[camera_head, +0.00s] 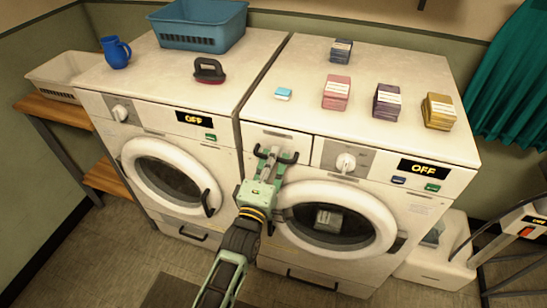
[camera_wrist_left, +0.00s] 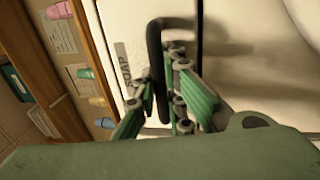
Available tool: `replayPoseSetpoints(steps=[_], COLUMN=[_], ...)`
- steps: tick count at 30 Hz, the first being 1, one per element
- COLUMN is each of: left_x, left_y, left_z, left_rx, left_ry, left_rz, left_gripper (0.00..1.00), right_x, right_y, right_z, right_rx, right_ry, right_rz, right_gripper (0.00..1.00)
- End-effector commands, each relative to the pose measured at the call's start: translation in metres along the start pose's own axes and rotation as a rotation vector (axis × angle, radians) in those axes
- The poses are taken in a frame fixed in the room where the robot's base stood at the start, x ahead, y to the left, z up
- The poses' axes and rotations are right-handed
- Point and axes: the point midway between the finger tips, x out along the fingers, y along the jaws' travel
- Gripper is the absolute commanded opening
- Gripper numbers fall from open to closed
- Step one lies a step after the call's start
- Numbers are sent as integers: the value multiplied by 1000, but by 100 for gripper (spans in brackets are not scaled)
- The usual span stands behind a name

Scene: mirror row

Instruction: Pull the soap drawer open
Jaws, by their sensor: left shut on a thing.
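The soap drawer (camera_head: 281,138) is the white panel at the upper left of the right-hand washer's front. In the left wrist view its face carries a grey SOAP label (camera_wrist_left: 126,72). Its dark handle (camera_wrist_left: 155,50) runs between the green fingers of my left gripper (camera_wrist_left: 160,105), which is shut on it. In the head view my left gripper (camera_head: 272,165) reaches up to the drawer from below, and its fingers partly cover the handle. The drawer face looks flush with the washer front, though the gripper hides part of it. My right gripper is not in view.
The right washer (camera_head: 450,190) has a round door (camera_head: 385,230) just below the drawer and a dial (camera_head: 345,162) beside it. Several coloured boxes and a small cyan block (camera_head: 283,93) stand on top. The left washer (camera_head: 100,110) bears a blue basket (camera_head: 200,25), a blue jug (camera_head: 116,52) and a brush (camera_head: 209,70).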

Motion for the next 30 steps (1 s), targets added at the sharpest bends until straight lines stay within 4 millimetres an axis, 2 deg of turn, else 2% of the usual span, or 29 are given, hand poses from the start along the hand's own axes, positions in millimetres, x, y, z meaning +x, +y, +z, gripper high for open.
replayPoseSetpoints(steps=[8, 11, 14, 18, 24, 30], left_x=[-1, -7, -26, -67, -113, -128], left_y=[-1, 1, 6, 13, 20, 22], left_z=[0, 0, 0, 0, 0, 0], left_rx=[0, 1, 2, 3, 2, 1], left_ry=[0, -1, -1, -2, -1, 0], left_rz=[-2, -4, -7, -12, -8, -4], left_gripper=[0, 0, 0, 0, 0, 0], right_x=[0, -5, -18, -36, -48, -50], right_y=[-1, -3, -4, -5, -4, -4], right_z=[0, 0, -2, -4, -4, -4], right_rx=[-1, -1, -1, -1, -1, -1], right_ry=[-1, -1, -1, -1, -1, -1], right_rz=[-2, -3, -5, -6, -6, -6], right_gripper=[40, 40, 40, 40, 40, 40])
